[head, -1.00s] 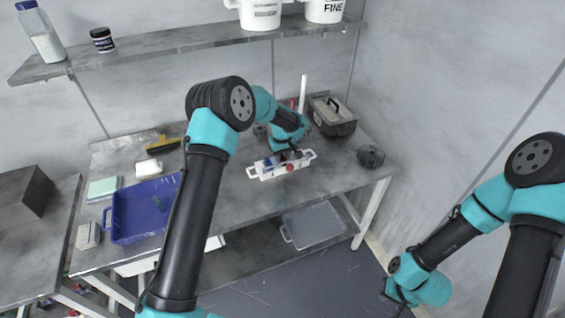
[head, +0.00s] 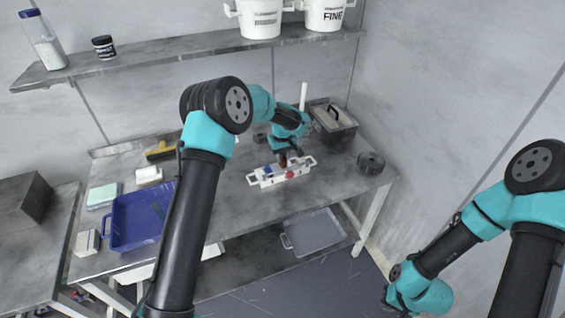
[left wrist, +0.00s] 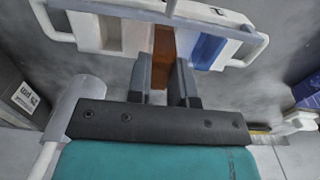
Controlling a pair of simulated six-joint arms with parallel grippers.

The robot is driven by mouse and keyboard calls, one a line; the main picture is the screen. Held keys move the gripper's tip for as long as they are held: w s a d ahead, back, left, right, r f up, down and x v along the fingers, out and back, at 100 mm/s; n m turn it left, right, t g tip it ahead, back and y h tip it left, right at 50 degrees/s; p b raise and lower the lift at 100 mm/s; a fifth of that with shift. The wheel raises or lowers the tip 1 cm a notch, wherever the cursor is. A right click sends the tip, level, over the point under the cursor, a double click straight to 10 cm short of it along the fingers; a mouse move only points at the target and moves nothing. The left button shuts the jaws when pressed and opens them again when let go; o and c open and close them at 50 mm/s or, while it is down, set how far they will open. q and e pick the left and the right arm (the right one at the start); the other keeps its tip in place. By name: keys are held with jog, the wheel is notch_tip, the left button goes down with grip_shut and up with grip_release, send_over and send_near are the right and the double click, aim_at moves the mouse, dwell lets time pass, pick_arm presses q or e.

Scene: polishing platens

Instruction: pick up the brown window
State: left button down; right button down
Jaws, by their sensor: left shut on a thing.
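The brown window (left wrist: 162,58) is a translucent amber-brown strip between my left gripper's fingertips (left wrist: 168,85) in the left wrist view. In the head view the brown window (head: 283,159) is a small brown patch under my left gripper (head: 283,152), which is shut on it over the white holder. The white holder (left wrist: 125,40) has a loop handle at each end and also bears a blue piece (left wrist: 207,48) and pale pieces. I cannot tell whether the brown window is clear of its slot. My right gripper (head: 392,306) is low at the right, its fingers unclear.
A blue tray (head: 118,238) is at the bench's left, near sponge-like blocks and a yellow-handled brush (head: 160,152). A grey lidded box (head: 334,124) and a dark round knob-like piece (head: 371,162) are at the right. The bench (head: 235,215) is bare at its front middle.

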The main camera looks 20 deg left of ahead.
pick_arm(q)
notch_tip(320, 180, up, 6)
jog(key=shift+r, duration=0.1)
